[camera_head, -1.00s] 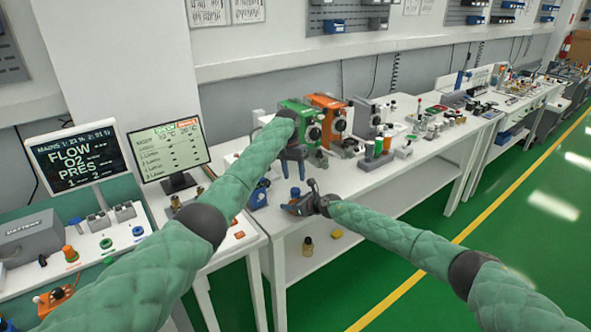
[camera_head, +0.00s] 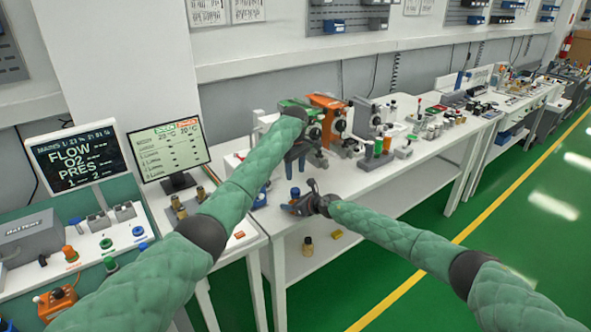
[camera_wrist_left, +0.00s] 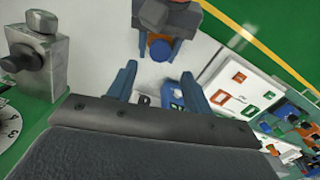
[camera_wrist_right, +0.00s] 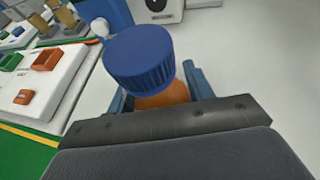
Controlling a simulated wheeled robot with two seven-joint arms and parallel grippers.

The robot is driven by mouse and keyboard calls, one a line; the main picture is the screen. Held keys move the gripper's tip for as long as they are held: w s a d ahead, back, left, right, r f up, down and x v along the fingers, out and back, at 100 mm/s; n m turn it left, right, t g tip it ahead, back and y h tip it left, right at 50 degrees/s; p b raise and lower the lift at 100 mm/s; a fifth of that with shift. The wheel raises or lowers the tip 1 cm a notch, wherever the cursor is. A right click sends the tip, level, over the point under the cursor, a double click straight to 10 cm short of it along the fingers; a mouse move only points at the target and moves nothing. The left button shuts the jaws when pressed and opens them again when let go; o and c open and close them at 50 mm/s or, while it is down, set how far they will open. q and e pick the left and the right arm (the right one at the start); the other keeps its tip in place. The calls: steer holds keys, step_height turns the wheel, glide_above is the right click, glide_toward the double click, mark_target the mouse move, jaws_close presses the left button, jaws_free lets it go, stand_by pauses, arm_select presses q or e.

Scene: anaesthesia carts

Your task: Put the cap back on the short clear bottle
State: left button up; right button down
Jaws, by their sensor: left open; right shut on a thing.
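My right gripper (camera_head: 291,208) is shut on an amber-orange bottle (camera_wrist_right: 165,95) at the front edge of the middle table. A ribbed blue cap (camera_wrist_right: 139,57) sits on top of that bottle; it also shows at the top of the left wrist view (camera_wrist_left: 160,50). My left gripper (camera_head: 294,172) is open, higher and farther back, above the tabletop. In the left wrist view its two fingers (camera_wrist_left: 158,88) are apart with no held object visible between them. I cannot make out a short clear bottle or a loose cap for it.
A green machine (camera_head: 313,130) and an orange machine (camera_head: 327,101) stand behind the left gripper. A blue item (camera_head: 260,198) is at the table's left end. A monitor (camera_head: 168,152) stands on the left bench. The tabletop right of my right gripper is clear.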

mark_target(295, 190)
arm_select(q)
steer(key=shift+r+n, duration=0.15)
steer(key=shift+n, duration=0.85)
steer(key=shift+f, duration=4)
steer(key=c, duration=1)
steer(key=m, duration=0.5)
steer(key=shift+m, duration=0.3)
steer(key=m, duration=0.4)
steer(key=shift+m, duration=0.4)
